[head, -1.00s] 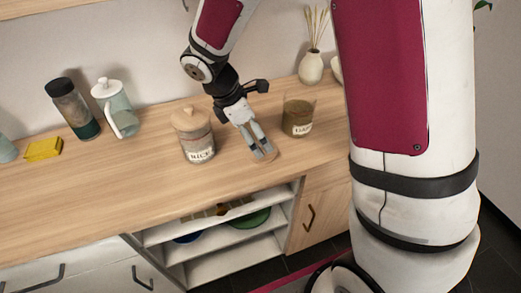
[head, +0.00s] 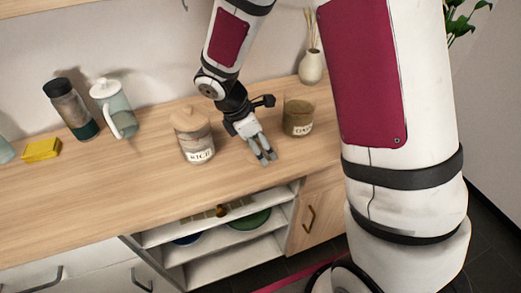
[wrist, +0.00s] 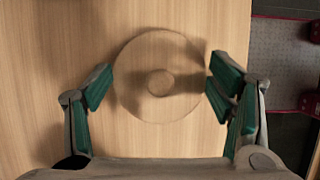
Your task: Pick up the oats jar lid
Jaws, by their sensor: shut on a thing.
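The oats jar lid (wrist: 143,95), a round wooden disc with a small knob, lies flat between my fingers in the wrist view. In the head view my gripper (head: 265,158) points down at the counter, between the two jars, and mostly hides the lid. I cannot tell whether the lid still touches the wood. The oats jar (head: 298,118) stands open at the right of my gripper.
The rice jar (head: 195,140), with its wooden lid on, stands close at the left of my gripper. A reed vase (head: 311,68) is behind. A pitcher (head: 113,108), a dark-capped bottle (head: 70,108) and a yellow block (head: 41,149) stand left. The front counter (head: 110,195) is clear.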

